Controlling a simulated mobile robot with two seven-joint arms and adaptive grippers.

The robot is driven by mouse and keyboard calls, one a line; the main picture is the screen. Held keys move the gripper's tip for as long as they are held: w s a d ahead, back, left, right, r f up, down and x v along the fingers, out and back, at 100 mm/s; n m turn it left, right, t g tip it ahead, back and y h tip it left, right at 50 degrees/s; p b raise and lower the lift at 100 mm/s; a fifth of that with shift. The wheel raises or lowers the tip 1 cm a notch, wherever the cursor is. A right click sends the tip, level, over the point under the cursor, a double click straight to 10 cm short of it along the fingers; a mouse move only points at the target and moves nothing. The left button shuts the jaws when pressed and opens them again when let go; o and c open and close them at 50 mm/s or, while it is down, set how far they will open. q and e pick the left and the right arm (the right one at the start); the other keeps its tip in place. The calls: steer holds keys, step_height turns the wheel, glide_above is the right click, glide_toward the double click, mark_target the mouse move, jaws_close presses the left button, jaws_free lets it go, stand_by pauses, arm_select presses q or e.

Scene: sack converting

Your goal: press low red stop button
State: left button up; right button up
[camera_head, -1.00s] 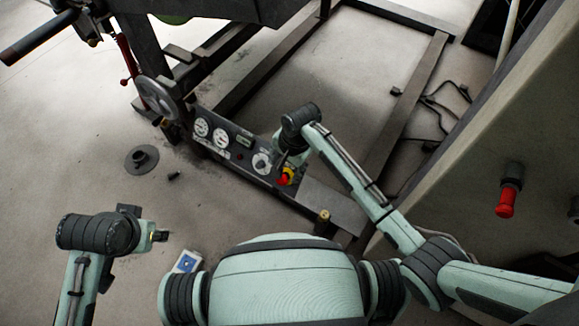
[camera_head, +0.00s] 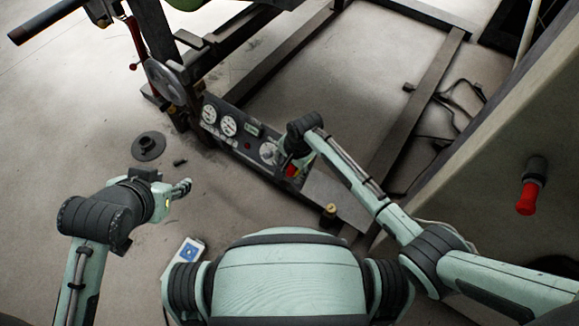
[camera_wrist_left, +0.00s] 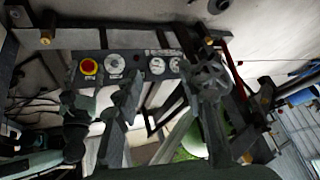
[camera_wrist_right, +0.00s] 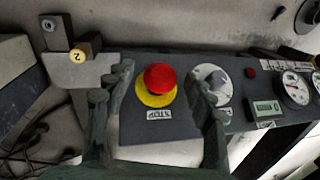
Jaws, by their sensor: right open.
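The red stop button (camera_wrist_right: 160,77) with a yellow collar sits on the dark control panel (camera_wrist_right: 150,128), above a STOP label, in the right wrist view. It also shows in the head view (camera_head: 291,170), partly hidden by my right wrist. My right gripper (camera_wrist_right: 166,80) is open, with one finger on each side of the button in the picture. Whether it touches the panel I cannot tell. The left wrist view also shows the button (camera_wrist_left: 89,67). My left gripper (camera_head: 183,188) is out to the left, away from the panel; its fingers (camera_wrist_left: 168,85) stand apart.
Dials (camera_head: 219,120) and a handwheel (camera_head: 165,82) are left of the button. A low metal frame (camera_head: 395,125) lies behind. Another red-capped fitting (camera_head: 527,198) is on the slanted panel at right. A dark round part (camera_head: 148,146) lies on the floor.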

steer(key=shift+c, duration=0.6)
jaws_close()
arm_select(q)
steer(key=shift+s, duration=0.1)
arm_select(e)
steer(key=shift+w+d+f+p, duration=0.25)
steer(key=shift+w+f+p, duration=0.05)
steer(key=shift+p, duration=0.2)
steer(key=shift+o, duration=0.6)
jaws_free()
arm_select(q)
steer(key=s+a+g, duration=0.1)
steer(key=s+a+f, duration=0.1)
steer(key=s, duration=0.1)
steer(key=s+a+g+y, duration=0.1)
steer(key=shift+s+a+f+n+g, duration=0.25)
steer(key=shift+a+n+g, duration=0.05)
arm_select(e)
steer(key=shift+r, duration=0.1)
step_height(320, 180, up, 12)
steer(key=s+d, duration=0.1)
steer(key=shift+s+d+f, duration=0.2)
steer(key=shift+s+d, duration=0.05)
steer(key=shift+d, duration=0.05)
